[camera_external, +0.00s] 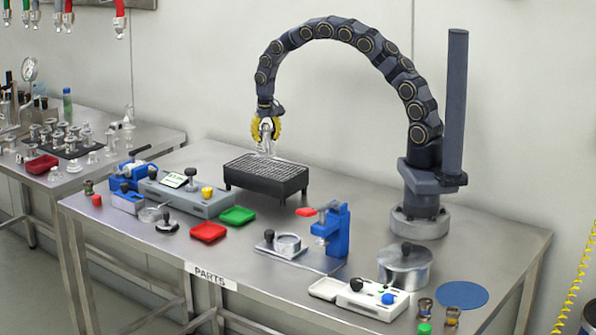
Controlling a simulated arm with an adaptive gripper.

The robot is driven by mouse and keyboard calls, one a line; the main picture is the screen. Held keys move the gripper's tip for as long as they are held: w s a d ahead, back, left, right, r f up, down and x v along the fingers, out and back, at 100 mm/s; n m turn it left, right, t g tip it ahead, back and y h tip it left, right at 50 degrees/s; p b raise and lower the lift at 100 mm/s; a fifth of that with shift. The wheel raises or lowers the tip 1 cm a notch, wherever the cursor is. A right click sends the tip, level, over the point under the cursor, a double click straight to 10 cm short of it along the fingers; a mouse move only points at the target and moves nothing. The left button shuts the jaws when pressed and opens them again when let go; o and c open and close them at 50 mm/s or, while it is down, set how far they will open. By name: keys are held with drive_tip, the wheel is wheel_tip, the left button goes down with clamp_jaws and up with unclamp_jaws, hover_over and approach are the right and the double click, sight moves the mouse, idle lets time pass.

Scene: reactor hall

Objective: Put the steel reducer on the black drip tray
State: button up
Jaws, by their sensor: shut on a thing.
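My gripper (266,131), with yellow fingers, points down above the back left part of the black drip tray. It is shut on a small shiny metal piece, which looks like the steel reducer (267,146). The fingers hide the upper part of the piece. The black drip tray (265,188) is a raised box with a grated top and stands on the table left of my arm's base. The piece hangs at or just over the grate's far edge; I cannot tell whether it touches.
In front of the tray lie a green dish (237,216) and a red dish (208,233). A grey device (188,197) stands to the left. A blue press (333,232) stands front right. A lidded pot (405,266) is further right. The table behind the tray is clear.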

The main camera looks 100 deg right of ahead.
sight(265, 148)
drive_tip(key=shift+w+f, duration=0.1)
drive_tip(key=shift+f, duration=1.55)
drive_tip(key=shift+f, duration=0.1)
drive_tip(key=o, duration=1.2)
drive_tip(key=shift+o, duration=0.2)
wheel_tip(265, 148, up, 12)
drive_tip(key=shift+r, duration=0.15)
